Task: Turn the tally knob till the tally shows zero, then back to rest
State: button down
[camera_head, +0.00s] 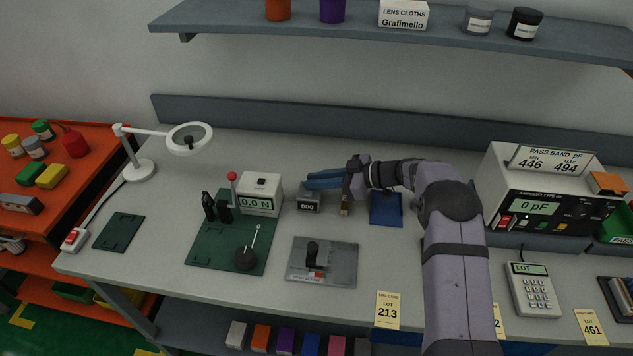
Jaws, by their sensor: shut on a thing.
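The tally (308,203) is a small grey box on the bench, left of my arm. Its dark window faces the front and shows small white digits, too small to read surely. My gripper (309,181) reaches in from the right with its blue fingers level, their tips at the top and back of the tally. It is shut on the tally knob, which the fingers hide.
A force gauge box (261,193) reading 0.0 N stands close left, with a red-balled lever (232,177) beside it. A grey plate with a black clamp (322,263) lies in front. A blue pad (386,210) lies right, partly under my arm. A shelf (350,32) hangs above.

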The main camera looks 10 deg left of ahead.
jog(key=shift+w+f+n+g+b, duration=0.15)
jog(key=shift+n+g+b, duration=0.8)
jog(key=shift+b, duration=0.55)
jog(key=shift+r+n+g+b, duration=0.25)
jog(key=shift+g+b, duration=0.2)
jog(key=shift+b, duration=0.2)
jog(key=c, duration=2)
grip_release()
jog(key=shift+f, duration=0.1)
jog(key=shift+r+m+t+p, duration=0.2)
jog(key=shift+m+t+p, duration=0.6)
jog(key=shift+p, duration=1.05)
jog(key=shift+s+m+t+p, duration=0.2)
jog(key=shift+m+t+p, duration=0.1)
jog(key=shift+t+p, duration=0.25)
